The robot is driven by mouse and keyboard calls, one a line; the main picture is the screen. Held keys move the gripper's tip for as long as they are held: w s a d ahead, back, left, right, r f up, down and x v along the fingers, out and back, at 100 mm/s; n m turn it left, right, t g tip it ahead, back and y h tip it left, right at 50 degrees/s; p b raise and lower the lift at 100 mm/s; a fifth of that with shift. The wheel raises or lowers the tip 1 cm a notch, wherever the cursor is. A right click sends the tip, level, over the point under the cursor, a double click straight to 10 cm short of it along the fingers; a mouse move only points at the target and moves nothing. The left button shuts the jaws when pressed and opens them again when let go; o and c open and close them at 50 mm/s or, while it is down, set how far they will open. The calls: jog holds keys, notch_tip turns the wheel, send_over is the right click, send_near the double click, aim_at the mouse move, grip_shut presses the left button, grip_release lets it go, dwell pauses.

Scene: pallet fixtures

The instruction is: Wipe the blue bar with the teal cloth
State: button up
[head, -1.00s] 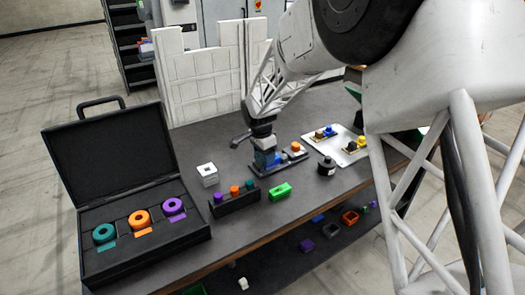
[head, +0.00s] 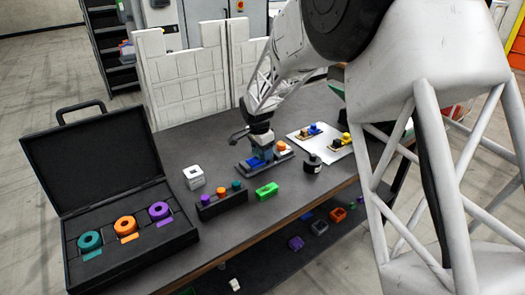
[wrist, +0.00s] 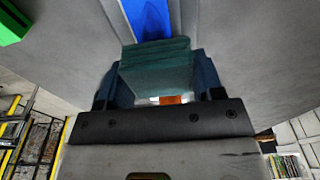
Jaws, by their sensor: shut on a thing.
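The blue bar (head: 253,164) lies on a dark fixture plate near the middle of the bench. In the wrist view the blue bar (wrist: 148,18) runs away from the far end of the teal cloth. My gripper (head: 262,152) points down over the bar. In the wrist view my gripper (wrist: 158,85) is shut on the folded teal cloth (wrist: 158,62). The cloth is at the bar and covers part of it; whether it presses on it I cannot tell.
An orange knob (head: 280,145) stands close to the right of my gripper. A green block (head: 266,190), a dark bottle (head: 312,164), a rack of coloured pegs (head: 222,202) and a white block (head: 194,177) stand nearby. An open black case (head: 112,190) is at left.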

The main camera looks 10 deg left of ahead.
aim_at(249, 162)
jog(key=shift+s+a, duration=0.15)
jog(key=shift+a, duration=0.05)
jog(key=shift+s+a+f, duration=0.1)
jog(key=shift+s+a, duration=0.05)
jog(key=shift+s, duration=0.05)
jog(key=shift+s+a, duration=1.8)
notch_tip(249, 162, up, 8)
jog(key=s+a+f, duration=0.1)
jog(key=s+a, duration=0.2)
jog(key=a, duration=0.6)
jog(key=shift+s+a, duration=0.15)
jog(key=shift+a, duration=0.05)
jog(key=shift+f, duration=0.25)
jog(key=shift+f, duration=2.35)
